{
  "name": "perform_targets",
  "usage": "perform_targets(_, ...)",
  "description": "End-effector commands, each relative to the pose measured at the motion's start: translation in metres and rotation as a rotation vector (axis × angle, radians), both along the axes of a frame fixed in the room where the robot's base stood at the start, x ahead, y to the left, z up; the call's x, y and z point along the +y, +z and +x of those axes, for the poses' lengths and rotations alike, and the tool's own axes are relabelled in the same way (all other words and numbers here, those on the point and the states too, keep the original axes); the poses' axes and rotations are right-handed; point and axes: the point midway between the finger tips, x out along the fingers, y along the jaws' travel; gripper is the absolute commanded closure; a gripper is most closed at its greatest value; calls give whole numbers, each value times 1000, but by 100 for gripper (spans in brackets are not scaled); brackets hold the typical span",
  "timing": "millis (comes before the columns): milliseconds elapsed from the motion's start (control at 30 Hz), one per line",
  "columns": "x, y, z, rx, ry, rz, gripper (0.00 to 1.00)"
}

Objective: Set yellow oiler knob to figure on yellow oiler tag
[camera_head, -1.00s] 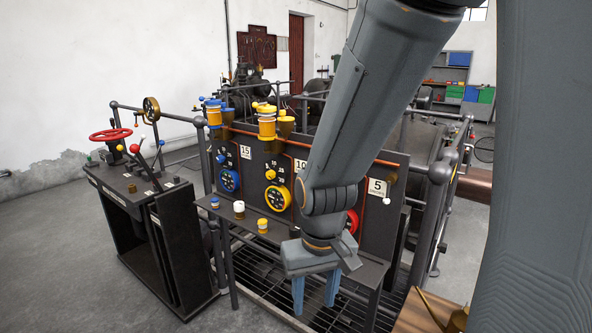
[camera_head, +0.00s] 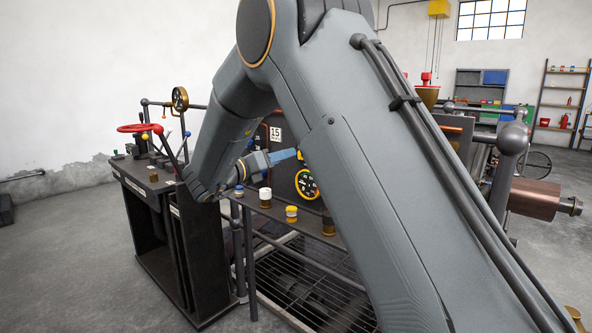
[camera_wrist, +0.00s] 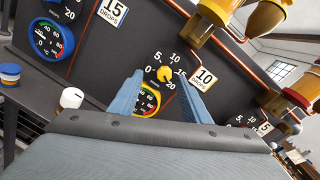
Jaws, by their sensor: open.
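The yellow oiler knob (camera_wrist: 165,73) sits on the dark panel in the wrist view, ringed by white figures from 0 to 20. I cannot tell which figure it points to. The yellow oiler tag (camera_wrist: 203,79) reads 10 DROPS, just right of the dial. My gripper (camera_wrist: 159,76) is open and empty, its blue fingers framing the knob in the picture; contact is not visible. In the head view my gripper (camera_head: 284,156) reaches to the panel above the yellow-rimmed gauge (camera_head: 307,184), and my arm hides much of the panel.
A blue-rimmed gauge (camera_wrist: 49,39) and a 15 DROPS tag (camera_wrist: 113,11) are to the left. Yellow and brass oiler cups (camera_wrist: 218,10) jut out above. A white-topped jar (camera_head: 265,197) and a yellow-topped jar (camera_head: 291,213) stand on the shelf below the panel.

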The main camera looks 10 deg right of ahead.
Motion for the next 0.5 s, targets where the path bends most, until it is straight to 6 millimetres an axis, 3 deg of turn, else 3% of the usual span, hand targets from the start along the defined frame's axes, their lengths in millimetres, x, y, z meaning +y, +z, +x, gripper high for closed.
perform_targets(200, -4, -6, -5, -92, -87, 57, 57)
perform_targets(500, -40, -5, 20, -92, -87, 56, 57)
